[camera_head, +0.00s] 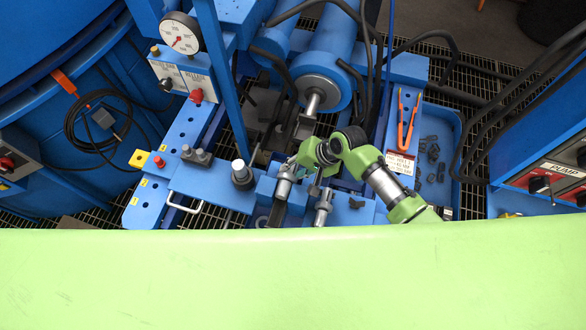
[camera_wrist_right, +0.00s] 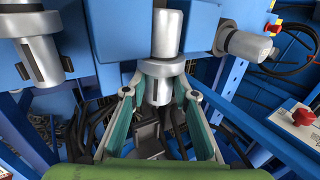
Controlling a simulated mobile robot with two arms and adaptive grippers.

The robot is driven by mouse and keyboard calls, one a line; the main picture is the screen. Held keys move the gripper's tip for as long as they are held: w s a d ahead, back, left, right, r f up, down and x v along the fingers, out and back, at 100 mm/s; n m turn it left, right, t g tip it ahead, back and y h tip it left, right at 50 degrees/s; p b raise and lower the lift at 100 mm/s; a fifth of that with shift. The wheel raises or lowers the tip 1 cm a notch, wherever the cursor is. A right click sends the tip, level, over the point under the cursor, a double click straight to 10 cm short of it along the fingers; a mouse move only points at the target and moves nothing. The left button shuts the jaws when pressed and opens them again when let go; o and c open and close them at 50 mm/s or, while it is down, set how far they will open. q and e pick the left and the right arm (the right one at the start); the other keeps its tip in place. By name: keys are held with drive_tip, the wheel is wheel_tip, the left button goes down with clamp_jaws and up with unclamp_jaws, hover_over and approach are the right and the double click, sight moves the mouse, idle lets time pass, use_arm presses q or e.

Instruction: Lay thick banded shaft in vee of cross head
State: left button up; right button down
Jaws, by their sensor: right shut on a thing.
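A grey metal shaft (camera_wrist_right: 166,35) with a wider band around it stands between the fingers of my right gripper (camera_wrist_right: 160,92) in the wrist view. The gripper is shut on it, just below the band. In the head view the same shaft (camera_head: 283,187) shows at the blue block, with my right gripper (camera_head: 294,166) at its far end. A second banded shaft (camera_head: 323,208) sits to the right of it; it also shows at the left of the wrist view (camera_wrist_right: 40,58). The cross head's vee is not clearly made out. My left gripper is not in view.
A blue press cylinder (camera_head: 325,70) with a steel rod (camera_head: 312,103) lies beyond the gripper. An upright grey post (camera_head: 240,172) stands to the left. A gauge (camera_head: 180,35), orange-handled pliers (camera_head: 407,120) and a blue tray (camera_head: 435,185) of dark small parts are around. Hoses hang close by.

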drive_tip(key=shift+w+a+f, duration=0.15)
drive_tip(key=shift+f, duration=0.2)
idle(0.3)
drive_tip(key=c, duration=1.6)
unclamp_jaws()
drive_tip(key=shift+o, duration=0.2)
drive_tip(key=shift+s+d+f, duration=0.2)
drive_tip(key=shift+s+f, duration=0.05)
drive_tip(key=shift+f, duration=0.05)
drive_tip(key=v, duration=1.2)
drive_tip(key=shift+r, duration=0.25)
drive_tip(key=shift+w+a, duration=0.1)
drive_tip(key=shift+a, duration=0.05)
